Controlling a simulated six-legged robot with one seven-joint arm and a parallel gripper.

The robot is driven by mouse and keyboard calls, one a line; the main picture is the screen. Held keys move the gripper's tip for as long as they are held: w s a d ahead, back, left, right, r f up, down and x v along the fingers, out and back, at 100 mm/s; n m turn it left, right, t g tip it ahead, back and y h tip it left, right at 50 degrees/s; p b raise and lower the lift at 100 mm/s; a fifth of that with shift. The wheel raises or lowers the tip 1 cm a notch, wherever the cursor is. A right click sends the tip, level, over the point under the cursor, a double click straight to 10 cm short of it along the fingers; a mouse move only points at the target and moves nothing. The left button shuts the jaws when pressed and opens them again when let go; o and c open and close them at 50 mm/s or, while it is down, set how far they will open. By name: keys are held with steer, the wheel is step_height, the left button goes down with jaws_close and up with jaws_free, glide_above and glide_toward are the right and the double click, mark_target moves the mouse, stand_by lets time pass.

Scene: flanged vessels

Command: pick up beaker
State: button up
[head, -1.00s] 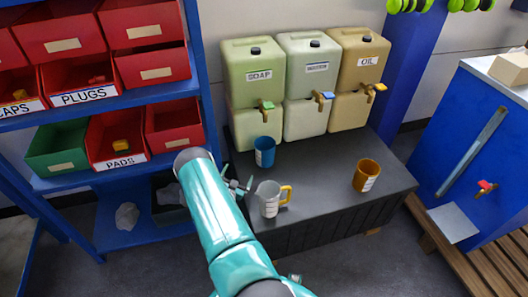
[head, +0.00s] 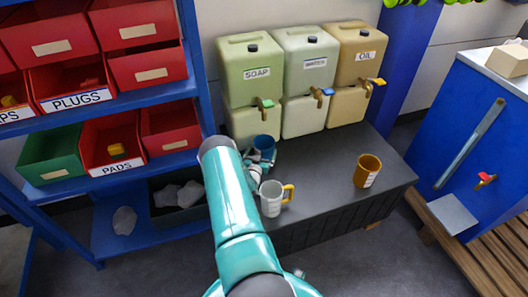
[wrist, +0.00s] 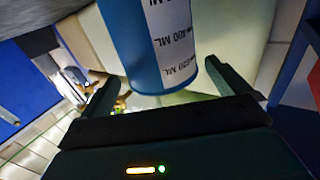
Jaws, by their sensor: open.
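A blue beaker (head: 265,143) stands at the back left of the dark bench, below the soap container. In the wrist view it fills the upper middle (wrist: 140,45), with a white label marked in ML. My gripper (head: 262,163) is open in front of the blue beaker and partly hides it in the head view. In the wrist view my two fingers (wrist: 160,80) are spread, with the beaker's end between or just beyond them; I cannot tell whether they touch it. A grey measuring jug (head: 269,203) with a yellow handle and an orange mug (head: 368,171) also stand on the bench.
The bench (head: 325,175) is clear between the jug and the orange mug. Soap (head: 252,75), water (head: 308,70) and oil (head: 360,65) containers with taps line the back. A blue shelf with red bins (head: 110,145) stands close on the left.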

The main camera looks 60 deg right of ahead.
mark_target(264, 144)
steer(key=d, duration=0.2)
steer(key=w+d, duration=0.1)
steer(key=d, duration=0.2)
steer(key=shift+c, duration=0.4)
steer(key=shift+r, duration=0.15)
steer(key=c, duration=1.1)
